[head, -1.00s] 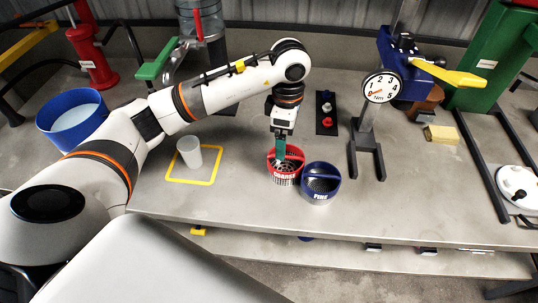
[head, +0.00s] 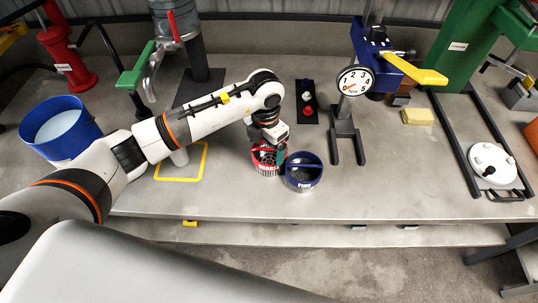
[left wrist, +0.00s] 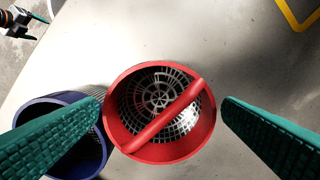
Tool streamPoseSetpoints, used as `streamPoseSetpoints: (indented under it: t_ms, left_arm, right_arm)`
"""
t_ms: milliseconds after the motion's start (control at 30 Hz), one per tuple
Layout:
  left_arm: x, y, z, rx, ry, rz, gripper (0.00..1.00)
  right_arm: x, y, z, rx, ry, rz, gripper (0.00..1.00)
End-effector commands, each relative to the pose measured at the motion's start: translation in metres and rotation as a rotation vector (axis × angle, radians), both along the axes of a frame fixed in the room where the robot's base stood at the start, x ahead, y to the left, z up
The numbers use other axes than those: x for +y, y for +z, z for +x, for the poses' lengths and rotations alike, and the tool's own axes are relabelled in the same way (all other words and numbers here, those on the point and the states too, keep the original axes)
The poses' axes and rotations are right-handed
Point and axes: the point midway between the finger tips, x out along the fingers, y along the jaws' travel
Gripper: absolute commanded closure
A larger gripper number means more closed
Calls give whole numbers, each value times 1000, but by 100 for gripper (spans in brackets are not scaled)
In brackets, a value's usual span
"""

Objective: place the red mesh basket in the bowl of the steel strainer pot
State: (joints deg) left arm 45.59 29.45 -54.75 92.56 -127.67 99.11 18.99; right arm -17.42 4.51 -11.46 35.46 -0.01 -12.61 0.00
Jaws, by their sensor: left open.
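The red mesh basket (head: 266,163), lettered in white, stands on the bench. In the left wrist view its red rim, bar handle and mesh bottom (left wrist: 160,98) show from above. My left gripper (head: 280,155) is over it, open, with a green finger on each side in the left wrist view (left wrist: 163,108). I see no grip on the basket. A steel part with a green handle (head: 137,70) at the back left may be the strainer pot; I cannot make out its bowl. What looks like my right gripper (left wrist: 32,27) shows small in the corner.
A blue basket (head: 303,173) marked FINE stands close beside the red one. A dial stand (head: 345,130) is to the right, a blue bucket (head: 85,130) to the left.

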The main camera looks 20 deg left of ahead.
Motion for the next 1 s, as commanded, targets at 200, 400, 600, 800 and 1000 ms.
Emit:
streamPoseSetpoints:
  t_ms: [200,400,600,800,1000]
  left_arm:
    - [-4,-24,3,6,2,-1,11]
    - [-4,-50,5,3,0,-1,11]
    - [-3,-53,6,0,-1,0,11]
    - [-3,-53,6,0,-1,-1,32]
    - [-4,-52,6,0,-1,-1,64]
  right_arm:
    - [0,13,1,-1,0,0,15]
    - [0,17,2,-2,0,-1,15]
    - [0,17,3,-4,0,0,15]
    - [0,16,4,-5,0,0,15]
    - [0,17,4,-5,0,0,15]
